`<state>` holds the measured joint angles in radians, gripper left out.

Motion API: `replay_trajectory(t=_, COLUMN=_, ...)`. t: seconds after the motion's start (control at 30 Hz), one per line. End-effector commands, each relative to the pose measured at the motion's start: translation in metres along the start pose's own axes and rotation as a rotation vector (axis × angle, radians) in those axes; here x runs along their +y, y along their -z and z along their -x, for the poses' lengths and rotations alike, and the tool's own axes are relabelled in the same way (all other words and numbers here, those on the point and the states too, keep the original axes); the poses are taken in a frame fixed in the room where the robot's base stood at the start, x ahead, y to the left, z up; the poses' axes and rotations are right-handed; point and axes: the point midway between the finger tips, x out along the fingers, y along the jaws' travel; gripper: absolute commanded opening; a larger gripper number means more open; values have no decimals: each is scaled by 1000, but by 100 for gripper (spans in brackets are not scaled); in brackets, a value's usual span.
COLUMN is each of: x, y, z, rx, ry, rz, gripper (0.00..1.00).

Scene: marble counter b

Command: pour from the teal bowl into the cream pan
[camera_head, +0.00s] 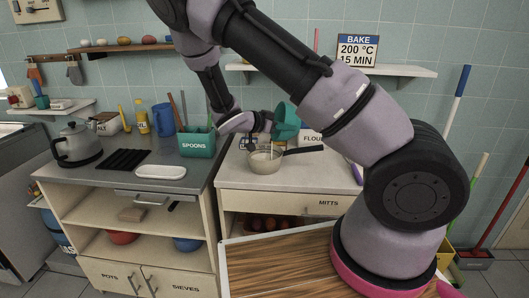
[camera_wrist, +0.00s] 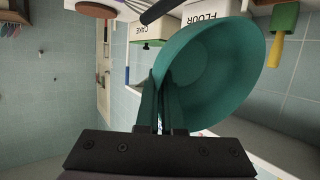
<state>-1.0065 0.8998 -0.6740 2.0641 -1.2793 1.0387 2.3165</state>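My gripper (camera_head: 268,123) is shut on the wall of the teal bowl (camera_head: 287,120) and holds it in the air above the counter. The bowl is tipped steeply on its side. In the wrist view the bowl (camera_wrist: 222,65) shows its bare teal inside, and my gripper's fingers (camera_wrist: 163,88) pinch its rim. The cream pan (camera_head: 264,163) stands upright on the counter below the bowl, a little to its left. Its dark handle (camera_head: 304,150) points right. Something pale shows inside the pan, but I cannot tell what.
A box marked FLOUR (camera_head: 314,138) stands behind the pan. The teal SPOONS holder (camera_head: 197,144) stands to the left on the grey counter, with a white dish (camera_head: 160,171) in front. The pale counter (camera_head: 240,181) is clear in front of the pan.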

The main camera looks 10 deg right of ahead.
Motion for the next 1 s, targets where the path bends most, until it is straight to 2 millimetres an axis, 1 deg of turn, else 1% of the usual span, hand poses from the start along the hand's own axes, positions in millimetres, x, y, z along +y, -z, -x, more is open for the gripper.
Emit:
replay_trajectory(t=0.07, x=2, y=2, z=-5, rx=-23, ry=0, rz=-12, gripper=0)
replay_trajectory(t=0.27, x=9, y=-8, z=-28, rx=-295, ry=36, rz=-115, gripper=0)
replay_trajectory(t=0.4, x=12, y=-3, z=-32, rx=-441, ry=58, rz=-170, gripper=0)
replay_trajectory(t=0.53, x=11, y=-5, z=-32, rx=-451, ry=62, rz=-168, gripper=0)
replay_trajectory(t=0.67, x=12, y=-6, z=-36, rx=-482, ry=65, rz=-181, gripper=0)
replay_trajectory(t=0.87, x=16, y=-11, z=-48, rx=-600, ry=79, rz=-228, gripper=0)
replay_trajectory(t=1.0, x=21, y=-5, z=-58, rx=-692, ry=91, rz=-263, gripper=0)
